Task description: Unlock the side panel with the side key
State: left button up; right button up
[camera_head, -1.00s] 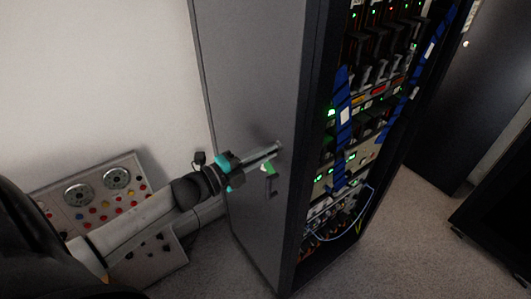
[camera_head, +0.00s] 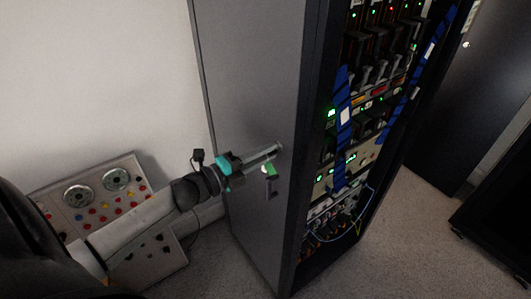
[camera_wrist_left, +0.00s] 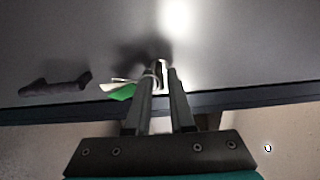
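The side panel (camera_head: 255,85) is the grey left face of the tall rack cabinet. My left gripper (camera_head: 277,149) points at this panel, its fingertips close to the surface. In the left wrist view the two fingers (camera_wrist_left: 162,78) are close together on the side key (camera_wrist_left: 160,70), a small pale metal piece mostly hidden between the tips. Its green tag (camera_wrist_left: 122,93) hangs beside the fingers and also shows in the head view (camera_head: 269,171). Whether the key is fully in the lock is hidden. A dark panel handle (camera_wrist_left: 55,86) is beside the tag. My right gripper is not in view.
The open rack front (camera_head: 350,130) holds electronics with green lights and blue cable bundles. A control box (camera_head: 95,200) with coloured buttons stands at the lower left by the wall. Another dark cabinet (camera_head: 465,100) is at the right. Carpet floor (camera_head: 400,230) lies between.

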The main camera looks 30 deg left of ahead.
pick_arm(q)
jog(key=shift+o, duration=1.3)
jog(key=shift+f, duration=0.1)
